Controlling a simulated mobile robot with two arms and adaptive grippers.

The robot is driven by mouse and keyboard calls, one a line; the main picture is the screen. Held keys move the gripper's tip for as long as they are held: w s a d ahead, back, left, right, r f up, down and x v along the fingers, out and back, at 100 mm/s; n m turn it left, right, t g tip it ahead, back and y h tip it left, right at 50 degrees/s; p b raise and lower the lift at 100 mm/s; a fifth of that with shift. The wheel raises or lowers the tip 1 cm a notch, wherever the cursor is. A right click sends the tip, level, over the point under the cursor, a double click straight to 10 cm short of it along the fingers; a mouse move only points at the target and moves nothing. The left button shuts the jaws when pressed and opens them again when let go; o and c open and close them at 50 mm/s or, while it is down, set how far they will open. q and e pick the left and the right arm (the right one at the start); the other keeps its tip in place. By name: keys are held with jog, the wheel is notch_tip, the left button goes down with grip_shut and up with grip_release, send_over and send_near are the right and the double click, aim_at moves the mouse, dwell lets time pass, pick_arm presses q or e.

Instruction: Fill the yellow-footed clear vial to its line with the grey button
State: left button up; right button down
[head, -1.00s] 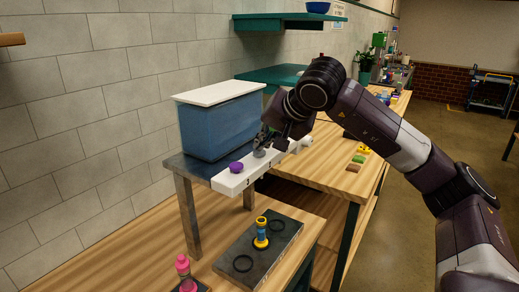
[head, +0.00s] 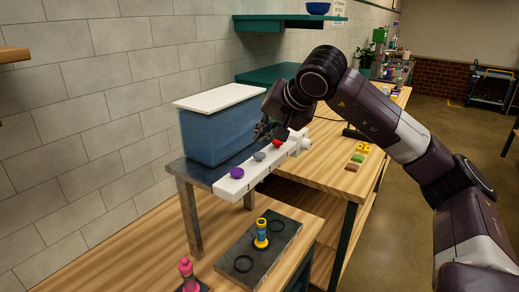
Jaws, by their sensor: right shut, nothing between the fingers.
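The vial (head: 261,233) stands upright on a dark tray (head: 279,249), with a yellow foot, a yellow top and blue between them. Its line is too small to make out. The grey button (head: 259,156) is on the white bar in front of the blue tank, between a purple button (head: 236,173) and a red button (head: 277,143). My right gripper (head: 264,132) is shut and empty, just above and behind the grey button, apart from it. My left gripper is not in view.
The blue tank (head: 215,130) with a white lid stands on a dark metal stand (head: 191,173). A pink bottle (head: 186,271) is at the front left. Dark rings lie on the tray beside the vial. A second wooden table (head: 335,175) holds small coloured blocks.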

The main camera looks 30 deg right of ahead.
aim_at(261, 155)
jog(key=shift+r+p, duration=0.9)
jog(key=shift+r, duration=0.6)
jog(key=shift+f, duration=0.1)
dwell(1.3)
